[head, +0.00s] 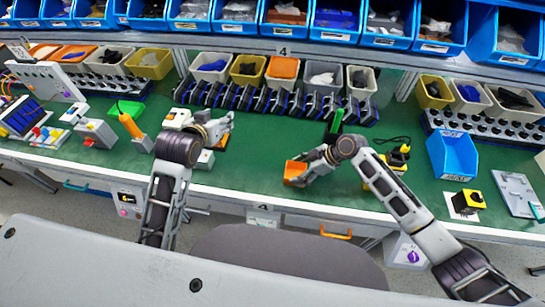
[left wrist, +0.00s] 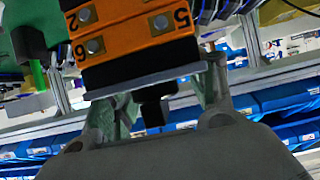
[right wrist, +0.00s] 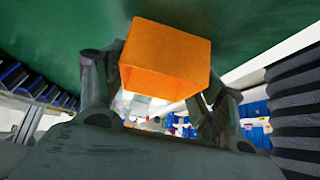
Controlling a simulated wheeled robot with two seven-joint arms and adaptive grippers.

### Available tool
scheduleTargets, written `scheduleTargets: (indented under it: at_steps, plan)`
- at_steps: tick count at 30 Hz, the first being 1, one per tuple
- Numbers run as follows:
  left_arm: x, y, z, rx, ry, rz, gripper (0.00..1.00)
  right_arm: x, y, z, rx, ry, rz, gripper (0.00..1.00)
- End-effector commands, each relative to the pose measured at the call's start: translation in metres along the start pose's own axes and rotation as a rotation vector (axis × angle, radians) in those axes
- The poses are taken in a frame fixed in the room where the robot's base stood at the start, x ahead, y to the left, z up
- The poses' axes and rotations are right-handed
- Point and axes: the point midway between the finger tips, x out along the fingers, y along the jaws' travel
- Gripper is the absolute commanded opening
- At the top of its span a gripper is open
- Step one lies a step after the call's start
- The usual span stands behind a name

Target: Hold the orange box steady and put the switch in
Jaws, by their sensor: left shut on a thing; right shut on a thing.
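The orange box (head: 295,173) is held above the front part of the green table by my right gripper (head: 308,166). In the right wrist view the orange box (right wrist: 165,60) sits between the two fingers, which are shut on it. My left gripper (head: 226,124) is to the left of the box and apart from it. In the left wrist view its fingers are shut on the switch (left wrist: 135,30), which has orange and black blocks with numbers, a grey plate and a dark knob part.
Blue bins (head: 335,18) line the back shelf, with smaller bins (head: 283,68) and a row of black-blue parts below. A blue bin (head: 453,155) and a yellow-black box (head: 467,203) stand at right. Tools and devices (head: 95,130) stand at left. Green table between the grippers is clear.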

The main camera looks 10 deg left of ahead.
Motion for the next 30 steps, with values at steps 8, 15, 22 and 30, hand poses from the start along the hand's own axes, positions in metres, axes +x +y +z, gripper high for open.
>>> scheduleTargets:
  at_steps: [8,15,22,30]
  plan:
    - [0.007,0.005,-0.034,-0.001,0.003,0.001,0.21,0.000,0.000,0.000,0.000,0.000,0.000,0.44]
    - [0.019,0.011,-0.059,0.001,0.003,0.002,0.21,0.000,0.000,0.000,0.000,0.000,0.000,0.44]
    - [0.041,0.019,-0.076,0.001,0.001,0.004,0.21,0.000,0.000,0.000,0.000,0.000,0.000,0.44]
    - [0.079,0.032,-0.066,0.003,-0.004,0.007,0.21,0.000,0.000,0.000,0.000,0.000,0.000,0.44]
